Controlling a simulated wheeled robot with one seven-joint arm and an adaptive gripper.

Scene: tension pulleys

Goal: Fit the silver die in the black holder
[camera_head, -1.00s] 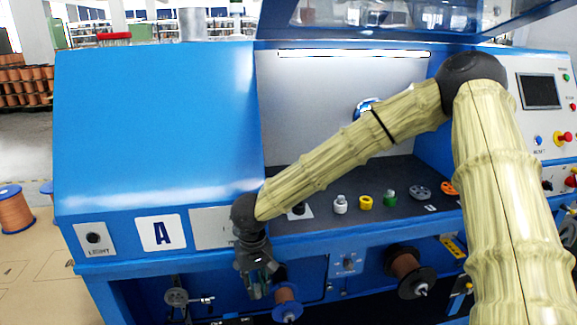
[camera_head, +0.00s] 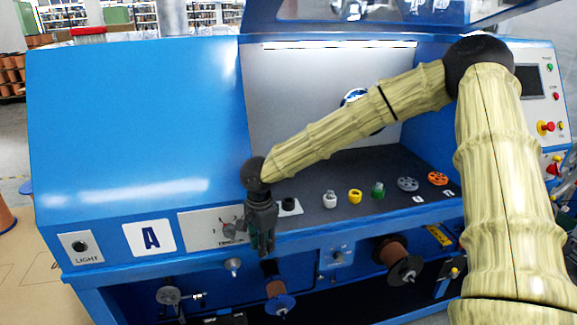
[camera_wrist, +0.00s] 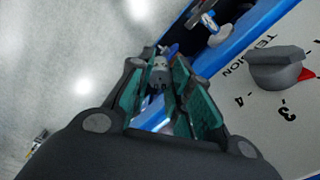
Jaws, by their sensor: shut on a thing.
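My gripper (camera_head: 262,250) hangs at the blue machine's front edge, right of the tension dial, with its fingers pointing down. In the wrist view its teal-padded fingers are close around a small grey piece (camera_wrist: 160,72). The fingers hide much of it, so I cannot tell for certain that it is the silver die. A silver-white piece (camera_head: 330,200) stands on the dark shelf. A black holder-like part (camera_head: 290,206) sits on a pale plate at the shelf's left end, right of my wrist. I see nothing in it.
A yellow piece (camera_head: 355,196), green piece (camera_head: 378,189), grey pulley (camera_head: 408,184) and orange pulley (camera_head: 438,178) lie along the shelf. The tension dial (camera_wrist: 275,68) is close to my gripper. A silver knob (camera_head: 233,265) and copper spool (camera_head: 276,288) project from the front below.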

